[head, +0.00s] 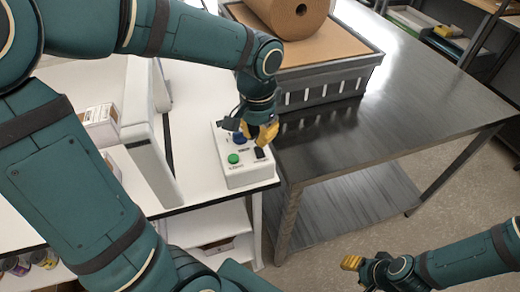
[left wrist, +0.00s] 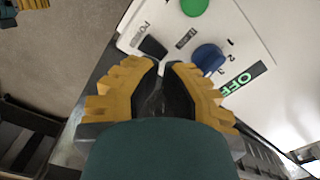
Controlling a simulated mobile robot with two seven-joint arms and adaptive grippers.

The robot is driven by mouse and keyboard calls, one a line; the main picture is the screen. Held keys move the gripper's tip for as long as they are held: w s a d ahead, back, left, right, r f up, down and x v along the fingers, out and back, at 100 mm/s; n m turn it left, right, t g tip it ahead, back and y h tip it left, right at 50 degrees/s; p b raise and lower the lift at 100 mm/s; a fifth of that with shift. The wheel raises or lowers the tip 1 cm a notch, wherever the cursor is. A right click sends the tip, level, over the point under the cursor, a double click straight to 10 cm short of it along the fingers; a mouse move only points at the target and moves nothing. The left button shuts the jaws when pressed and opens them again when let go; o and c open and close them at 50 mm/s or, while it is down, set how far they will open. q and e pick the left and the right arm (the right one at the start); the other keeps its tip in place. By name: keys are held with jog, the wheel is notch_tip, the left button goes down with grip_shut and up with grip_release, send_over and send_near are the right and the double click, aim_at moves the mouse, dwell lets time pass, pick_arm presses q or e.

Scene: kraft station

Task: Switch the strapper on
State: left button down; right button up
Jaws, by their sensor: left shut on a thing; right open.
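The strapper's white control box (head: 236,176) sits at the table corner. It has a green button (head: 233,158), a blue knob (head: 239,138) and a black power switch (head: 260,153). In the left wrist view the switch (left wrist: 152,47) is just past my fingertips, the knob (left wrist: 208,58) is beside them, and a green display (left wrist: 240,84) reads OFF. My left gripper (head: 265,134) is close over the box, its fingers nearly together; what lies between them is hidden. I cannot tell whether it touches the switch. My right gripper (head: 352,263) is open, low over the floor.
A white upright panel (head: 148,130) stands left of the box. A steel table (head: 400,105) is to the right, bearing a grey crate (head: 318,90) with a brown roll (head: 285,20) above it. Small boxes (head: 100,122) stand at the left. Open floor lies at the lower right.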

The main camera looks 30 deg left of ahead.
aim_at(258, 147)
pick_arm(q)
jog(key=shift+f+b, duration=1.15)
jog(key=shift+f, duration=0.45)
dwell(0.7)
jog(key=shift+r+p, duration=3.05)
jog(key=shift+r, duration=0.55)
jog(key=shift+f, duration=0.1)
